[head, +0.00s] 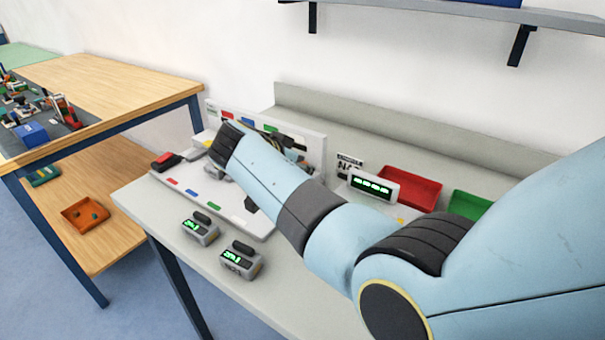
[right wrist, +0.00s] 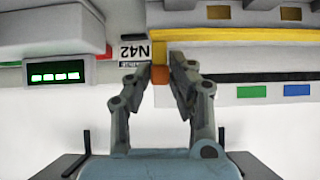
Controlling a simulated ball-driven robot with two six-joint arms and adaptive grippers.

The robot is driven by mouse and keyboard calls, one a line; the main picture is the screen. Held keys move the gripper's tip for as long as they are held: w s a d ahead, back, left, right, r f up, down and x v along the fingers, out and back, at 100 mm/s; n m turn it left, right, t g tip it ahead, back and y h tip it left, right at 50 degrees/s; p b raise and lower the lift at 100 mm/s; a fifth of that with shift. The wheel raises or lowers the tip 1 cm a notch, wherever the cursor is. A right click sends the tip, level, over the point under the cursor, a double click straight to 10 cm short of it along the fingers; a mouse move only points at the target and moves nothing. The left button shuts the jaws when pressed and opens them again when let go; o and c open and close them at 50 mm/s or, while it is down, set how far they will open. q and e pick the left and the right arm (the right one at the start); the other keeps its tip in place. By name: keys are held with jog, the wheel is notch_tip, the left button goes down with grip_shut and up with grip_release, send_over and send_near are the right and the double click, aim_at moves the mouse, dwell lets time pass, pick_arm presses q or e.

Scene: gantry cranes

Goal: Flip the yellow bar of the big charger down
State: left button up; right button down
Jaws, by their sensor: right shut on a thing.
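The big charger (head: 312,143) is a pale grey unit with an upright back panel and a base, both with coloured labels. My right arm covers much of it in the head view. In the right wrist view, the yellow bar (right wrist: 235,34) runs level across the charger, and a short yellow arm ends in an orange grip. My right gripper (right wrist: 160,72) is shut on this orange end of the bar. The head view hides this contact behind my arm. My left gripper is not in view.
Two small grey devices with green displays (head: 200,230) (head: 241,260) stand at the bench's front edge. A display unit (head: 373,187), a red tray (head: 410,188) and a green tray (head: 468,205) stand to the right. A wooden table (head: 120,85) is at left.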

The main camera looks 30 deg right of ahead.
jog(key=shift+a+h+b, duration=0.15)
jog(key=shift+h+b, duration=0.25)
jog(key=shift+b, duration=0.1)
jog(key=c, duration=1.2)
grip_release()
